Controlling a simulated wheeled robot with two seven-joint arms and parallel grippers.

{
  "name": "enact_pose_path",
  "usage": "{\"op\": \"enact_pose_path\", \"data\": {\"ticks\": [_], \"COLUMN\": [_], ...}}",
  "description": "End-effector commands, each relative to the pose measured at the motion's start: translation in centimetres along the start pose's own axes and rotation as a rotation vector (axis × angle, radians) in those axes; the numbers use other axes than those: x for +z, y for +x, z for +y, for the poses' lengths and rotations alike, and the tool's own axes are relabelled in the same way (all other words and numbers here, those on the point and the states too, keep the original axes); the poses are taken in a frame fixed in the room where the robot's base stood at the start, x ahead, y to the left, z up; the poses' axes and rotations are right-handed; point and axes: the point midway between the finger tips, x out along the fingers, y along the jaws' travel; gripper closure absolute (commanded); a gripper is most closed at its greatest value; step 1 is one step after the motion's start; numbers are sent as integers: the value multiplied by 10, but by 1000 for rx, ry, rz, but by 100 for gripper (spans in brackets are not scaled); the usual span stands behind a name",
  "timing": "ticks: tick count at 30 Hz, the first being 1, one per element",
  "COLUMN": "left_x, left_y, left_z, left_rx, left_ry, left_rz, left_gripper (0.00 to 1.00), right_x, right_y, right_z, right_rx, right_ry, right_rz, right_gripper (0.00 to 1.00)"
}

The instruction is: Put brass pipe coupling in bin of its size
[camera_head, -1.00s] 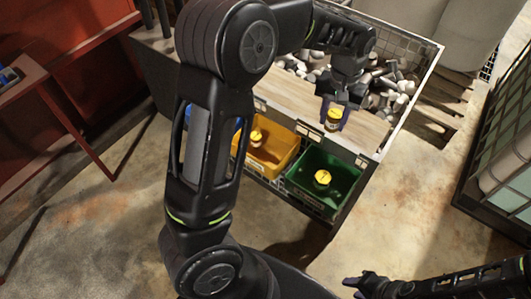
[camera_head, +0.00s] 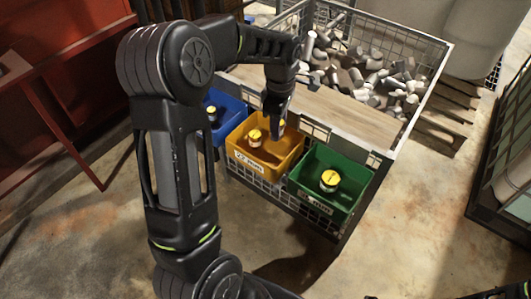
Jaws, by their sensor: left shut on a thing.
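My left gripper (camera_head: 277,122) reaches down over the yellow bin (camera_head: 262,171). It is shut on a brass pipe coupling (camera_head: 282,126), which is partly hidden by the fingers. The held coupling is at the back of the yellow bin; I cannot tell whether it touches the bin. Another coupling (camera_head: 255,138) with a yellow top stands in the yellow bin. The green bin (camera_head: 318,208) to the right holds a coupling (camera_head: 329,180). The blue bin (camera_head: 233,106) to the left, partly behind my arm, holds a coupling (camera_head: 212,114). Only a sliver of my right gripper shows at the bottom edge.
A wooden board (camera_head: 345,119) lies behind the bins, bare now. Behind it a wire crate (camera_head: 430,72) holds many grey pipe pieces. The bins hang along the crate's front. Open concrete floor lies in front. A red frame (camera_head: 60,80) stands at the left.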

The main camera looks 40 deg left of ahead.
Motion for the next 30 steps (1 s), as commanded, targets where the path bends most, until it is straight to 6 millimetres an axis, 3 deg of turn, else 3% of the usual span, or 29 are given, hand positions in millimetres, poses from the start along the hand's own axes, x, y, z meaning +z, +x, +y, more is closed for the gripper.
{"op": "enact_pose_path", "data": {"ticks": [5, 13, 25, 30], "left_x": [0, 0, 0, 0], "left_y": [11, 57, 65, 86], "left_z": [0, -1, 0, -1], "left_rx": [-3, -3, -1, -3], "left_ry": [1, 1, 2, 2], "left_rz": [0, 1, 0, 0], "left_gripper": [100, 100, 100, 100], "right_x": [0, 0, 0, 0], "right_y": [1, 5, 5, 7], "right_z": [0, 2, 2, 3], "right_rx": [0, 0, 0, 0], "right_ry": [0, 0, 0, 0], "right_rz": [0, 0, 0, 0], "right_gripper": [64, 64, 64, 64]}}
